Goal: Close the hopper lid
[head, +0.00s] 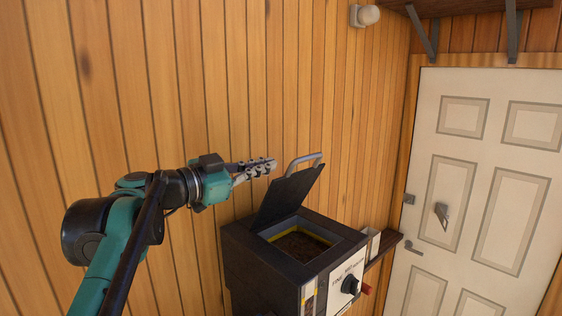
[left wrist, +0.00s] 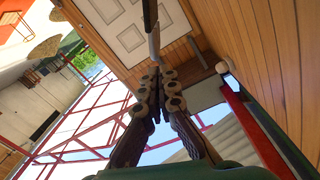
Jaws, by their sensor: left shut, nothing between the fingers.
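The hopper lid (head: 286,196) is a dark flat plate standing open, tilted up from the left side of the dark machine (head: 258,262). Its grey handle (head: 303,159) is at the upper edge. The hopper opening (head: 301,244) has a yellow inner rim and dark brown contents. My left gripper (head: 272,165) is shut and empty, just left of the lid's upper part and near handle height; a small gap shows. In the left wrist view, its fingers (left wrist: 157,78) are together, and the grey handle (left wrist: 154,42) appears just beyond them. My right gripper is not in view.
A wood-plank wall (head: 225,75) runs behind the machine. A white panelled door (head: 490,180) is at the right. A black knob (head: 349,285) is on the machine's white front panel. A small shelf (head: 385,247) is right of the machine. Open room shows above the hopper.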

